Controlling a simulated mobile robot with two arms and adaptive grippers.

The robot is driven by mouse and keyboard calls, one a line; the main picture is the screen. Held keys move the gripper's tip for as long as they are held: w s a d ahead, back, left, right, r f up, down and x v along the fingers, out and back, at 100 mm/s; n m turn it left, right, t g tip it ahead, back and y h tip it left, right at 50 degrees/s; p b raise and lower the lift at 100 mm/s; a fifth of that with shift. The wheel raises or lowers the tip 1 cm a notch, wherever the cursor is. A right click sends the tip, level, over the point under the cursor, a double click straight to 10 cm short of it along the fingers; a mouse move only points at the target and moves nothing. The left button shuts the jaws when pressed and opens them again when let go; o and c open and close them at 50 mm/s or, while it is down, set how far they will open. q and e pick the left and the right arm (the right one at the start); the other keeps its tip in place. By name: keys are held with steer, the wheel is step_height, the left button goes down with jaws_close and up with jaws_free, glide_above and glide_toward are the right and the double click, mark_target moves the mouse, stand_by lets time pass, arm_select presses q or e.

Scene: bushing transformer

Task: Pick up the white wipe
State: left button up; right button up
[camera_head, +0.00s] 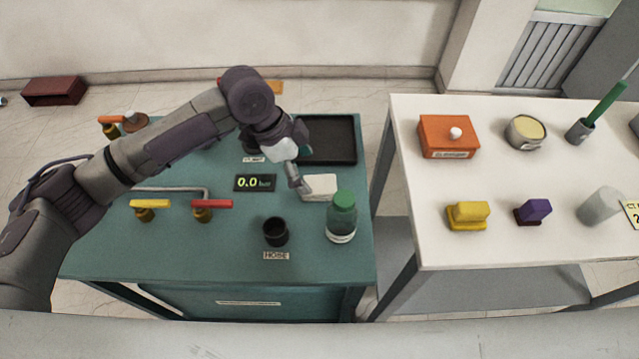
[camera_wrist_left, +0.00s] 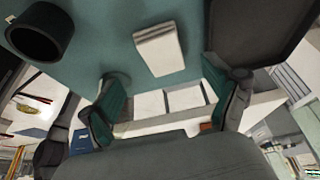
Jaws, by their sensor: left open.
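The white wipe (camera_head: 320,187) lies as a flat folded block on the teal table (camera_head: 110,250), left of and behind a green-capped bottle. It also shows in the left wrist view (camera_wrist_left: 159,49), ahead of the fingers and between their lines. My left gripper (camera_head: 299,187) is right beside the wipe's left edge in the head view. In the left wrist view my left gripper (camera_wrist_left: 168,105) has its two fingers wide apart with nothing between them. I cannot tell whether a finger touches the wipe. My right gripper is not in view.
A green-capped bottle (camera_head: 342,217) and a black cup (camera_head: 275,232) stand close in front of the wipe. A black tray (camera_head: 327,139) lies behind it, and a 0.0 bar display (camera_head: 255,183) is to its left. A white table (camera_head: 500,185) with several items stands right.

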mark_target(319, 185)
arm_select(q)
steer(key=shift+w+d+f, duration=0.1)
steer(key=shift+d+f, duration=0.1)
steer(key=shift+f, duration=0.15)
steer(key=shift+d+f+p, duration=0.3)
steer(key=shift+f, duration=0.3)
steer(key=x, duration=0.3)
steer(key=shift+d+f+p, duration=0.2)
steer(key=shift+p, duration=0.2)
steer(key=shift+f, duration=0.2)
steer(key=shift+c, duration=0.4)
steer(key=c, duration=0.9)
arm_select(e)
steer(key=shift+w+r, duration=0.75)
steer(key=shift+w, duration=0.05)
